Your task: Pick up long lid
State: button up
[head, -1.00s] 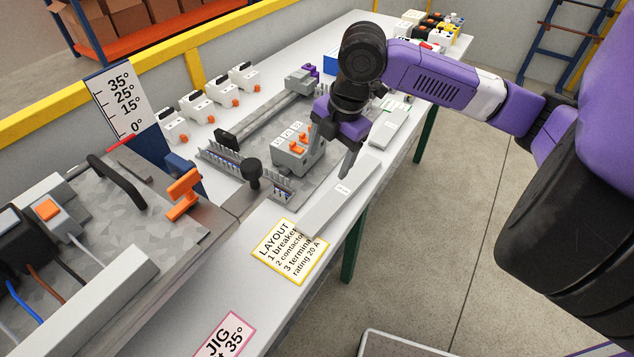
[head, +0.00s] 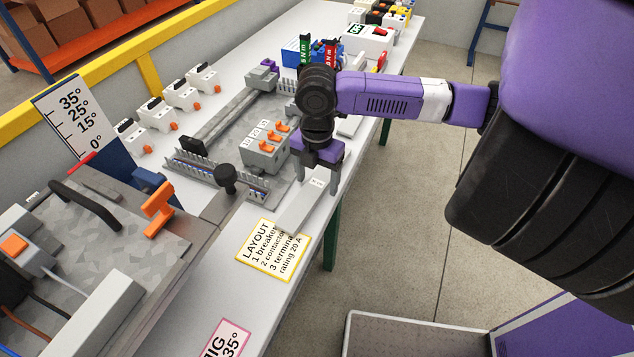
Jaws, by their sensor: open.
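The long lid (head: 296,212) is a pale grey flat strip with a small white label, lying along the near edge of the white table. Its near end overlaps the yellow-edged LAYOUT card (head: 268,258). My gripper (head: 318,188) points down over the far part of the lid with its fingers apart, one on each side of the strip. The fingertips are at about the lid's height; I cannot tell whether they touch it. The wrist hides the lid's far end.
A shorter grey lid (head: 350,126) lies farther back, partly behind my arm. A grey block with orange switches (head: 264,147) and a slotted duct (head: 213,172) stand left of my gripper. A black knob (head: 226,177) rises nearby. A grey tray (head: 400,335) is at the lower right.

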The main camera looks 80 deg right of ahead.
jog(key=c, duration=1.5)
jog(key=shift+c, duration=0.2)
